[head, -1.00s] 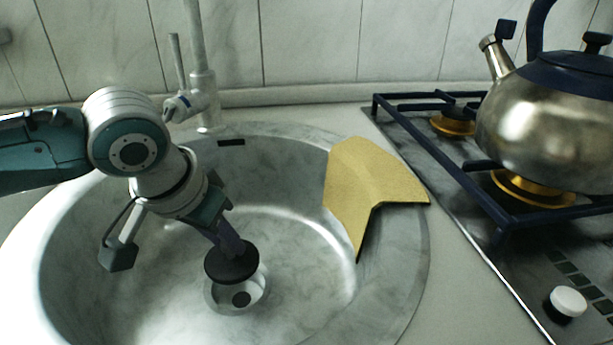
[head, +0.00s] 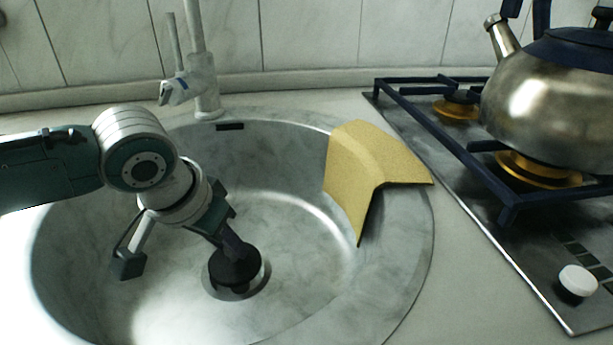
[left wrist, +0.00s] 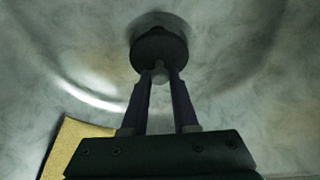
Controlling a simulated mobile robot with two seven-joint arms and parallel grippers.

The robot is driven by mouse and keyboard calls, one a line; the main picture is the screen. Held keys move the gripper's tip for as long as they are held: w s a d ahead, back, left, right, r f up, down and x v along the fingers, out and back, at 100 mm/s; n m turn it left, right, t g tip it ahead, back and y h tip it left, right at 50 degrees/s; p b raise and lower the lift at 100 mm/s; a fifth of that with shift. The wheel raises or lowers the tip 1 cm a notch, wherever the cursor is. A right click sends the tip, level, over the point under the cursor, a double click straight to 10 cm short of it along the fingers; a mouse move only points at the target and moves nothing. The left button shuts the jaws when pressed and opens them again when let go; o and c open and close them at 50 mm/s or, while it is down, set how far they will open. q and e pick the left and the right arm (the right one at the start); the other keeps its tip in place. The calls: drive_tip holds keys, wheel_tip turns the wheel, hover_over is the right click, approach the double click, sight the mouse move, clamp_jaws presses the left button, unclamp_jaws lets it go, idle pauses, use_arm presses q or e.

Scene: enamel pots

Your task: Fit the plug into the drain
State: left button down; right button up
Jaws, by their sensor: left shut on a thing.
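The black round plug (head: 236,267) is at the drain (head: 262,281) in the bottom of the steel sink. It covers most of the drain, and a bright crescent of the drain shows at its lower right. My left gripper (head: 238,252) is shut on the plug's top from above. In the left wrist view the two fingers (left wrist: 163,85) close on a pale knob in the middle of the plug (left wrist: 158,52). Whether the plug sits fully in the drain cannot be told. My right gripper is not in view.
A yellow cloth (head: 365,165) hangs over the sink's right rim. A faucet (head: 205,85) stands behind the sink. A kettle (head: 555,95) sits on the gas stove (head: 520,240) at the right. The sink floor right of the drain is clear.

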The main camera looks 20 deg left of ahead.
sight(231, 264)
use_arm(q)
drive_tip(key=shift+f, duration=0.25)
drive_tip(key=shift+f+b, duration=0.3)
drive_tip(key=shift+f, duration=0.25)
drive_tip(key=shift+f, duration=0.15)
idle(0.4)
drive_tip(key=shift+f+b, duration=0.55)
drive_tip(key=shift+f, duration=0.2)
drive_tip(key=shift+f, duration=0.15)
drive_tip(key=shift+f, duration=0.45)
drive_tip(key=c, duration=0.6)
unclamp_jaws()
